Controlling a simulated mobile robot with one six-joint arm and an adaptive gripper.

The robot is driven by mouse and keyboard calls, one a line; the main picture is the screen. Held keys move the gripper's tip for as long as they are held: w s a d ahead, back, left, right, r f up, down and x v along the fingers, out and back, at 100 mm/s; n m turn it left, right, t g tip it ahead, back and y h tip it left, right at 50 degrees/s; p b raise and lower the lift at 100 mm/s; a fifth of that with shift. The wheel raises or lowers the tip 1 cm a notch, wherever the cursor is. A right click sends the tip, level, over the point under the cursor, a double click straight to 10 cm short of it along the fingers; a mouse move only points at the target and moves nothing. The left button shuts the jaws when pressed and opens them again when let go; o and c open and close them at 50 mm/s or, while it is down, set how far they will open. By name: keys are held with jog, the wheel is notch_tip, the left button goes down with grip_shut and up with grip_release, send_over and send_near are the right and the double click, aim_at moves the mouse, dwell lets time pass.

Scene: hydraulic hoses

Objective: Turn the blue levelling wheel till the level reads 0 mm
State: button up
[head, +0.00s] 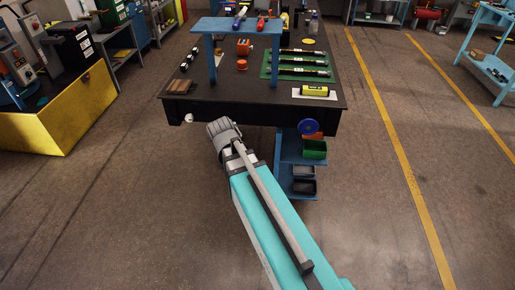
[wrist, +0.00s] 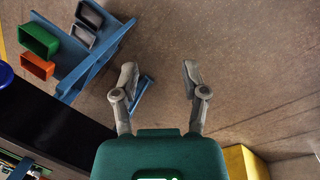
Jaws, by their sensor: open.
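The blue levelling wheel (head: 308,127) is on the front edge of the dark table, near its right corner. Part of it also shows at the left edge of the wrist view (wrist: 5,75). A yellow-green level (head: 314,90) lies on a white plate on the table top above the wheel; its reading is too small to make out. My gripper (wrist: 160,77) is open and empty, with its two fingers wide apart. In the head view, the end of my arm is in front of the table, left of the wheel and apart from it.
A blue shelf stand under the table holds a green bin (head: 314,149) and dark bins (head: 303,187). The dark table (head: 230,107) carries a blue raised stand (head: 208,60) and a green mat (head: 271,74) with hoses. A yellow-sided box (head: 50,120) stands left. Floor right of the table is clear.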

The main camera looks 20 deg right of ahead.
jog(key=s+a+m+y, duration=0.2)
jog(key=s+a, duration=0.1)
jog(key=a, duration=0.2)
jog(key=shift+s+f+t, duration=0.2)
jog(key=shift+s+t, duration=0.1)
